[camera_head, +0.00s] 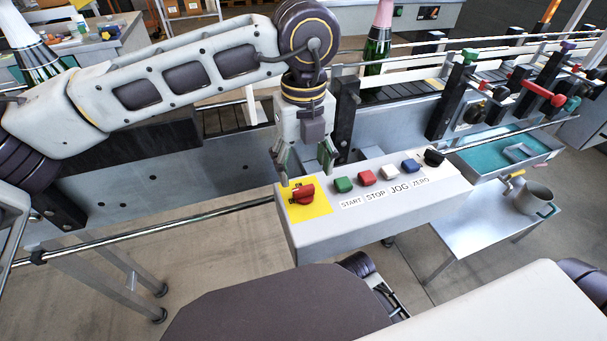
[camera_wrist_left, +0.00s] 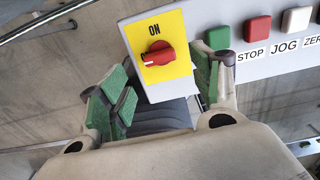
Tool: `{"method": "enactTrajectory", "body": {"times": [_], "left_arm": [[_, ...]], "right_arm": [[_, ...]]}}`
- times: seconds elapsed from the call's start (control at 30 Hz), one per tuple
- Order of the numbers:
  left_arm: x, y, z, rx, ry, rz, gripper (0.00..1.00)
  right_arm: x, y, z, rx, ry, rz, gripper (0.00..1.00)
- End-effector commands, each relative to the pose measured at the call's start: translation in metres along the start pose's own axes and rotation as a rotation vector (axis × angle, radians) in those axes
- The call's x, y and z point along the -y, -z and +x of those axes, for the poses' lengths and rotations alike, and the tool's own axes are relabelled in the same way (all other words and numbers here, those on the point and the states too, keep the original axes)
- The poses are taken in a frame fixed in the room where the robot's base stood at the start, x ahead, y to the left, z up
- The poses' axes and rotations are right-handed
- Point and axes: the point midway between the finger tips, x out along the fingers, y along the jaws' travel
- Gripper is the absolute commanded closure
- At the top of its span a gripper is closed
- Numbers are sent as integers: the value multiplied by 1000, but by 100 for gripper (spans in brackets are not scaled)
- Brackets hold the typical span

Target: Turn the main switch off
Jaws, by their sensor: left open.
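The main switch is a red rotary knob (camera_head: 303,193) on a yellow plate (camera_head: 318,209) at the left end of a pale control box (camera_head: 350,225). In the left wrist view the red knob (camera_wrist_left: 158,53) sits below the word ON, its grip lying roughly sideways with a small pale mark at its left end. Other lettering beside the knob is partly hidden. My left gripper (camera_head: 305,163) points down, open and empty, just above and behind the knob. In the left wrist view its green-padded fingers (camera_wrist_left: 165,88) are apart, with the knob beyond them. My right gripper is out of view.
Green, red, white, blue and black controls (camera_head: 376,172) line the box right of the switch, labelled START, STOP, JOG and ZERO. A conveyor with rails (camera_head: 400,92) and a bottle (camera_head: 377,45) lies behind. A side table (camera_head: 490,225) holds a metal mug (camera_head: 533,198).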

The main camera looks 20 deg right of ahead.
Motion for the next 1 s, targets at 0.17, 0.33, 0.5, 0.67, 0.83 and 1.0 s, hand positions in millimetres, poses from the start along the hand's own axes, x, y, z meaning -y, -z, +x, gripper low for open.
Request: {"method": "enactTrajectory", "body": {"times": [0.17, 0.33, 0.5, 0.67, 0.83, 1.0], "left_arm": [[0, 0, -28, 2, 1, -1, 36], [0, -1, -49, 1, 1, -1, 36], [0, -1, -60, 1, 0, -1, 36], [0, 0, -63, 0, 0, -1, 36], [0, 0, -63, 0, 0, -1, 36], [0, 0, -63, 0, 0, -1, 36]], "right_arm": [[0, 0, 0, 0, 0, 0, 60], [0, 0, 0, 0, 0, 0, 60], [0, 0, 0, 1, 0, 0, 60], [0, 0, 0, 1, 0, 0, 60], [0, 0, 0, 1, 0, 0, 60], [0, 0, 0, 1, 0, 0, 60]]}}
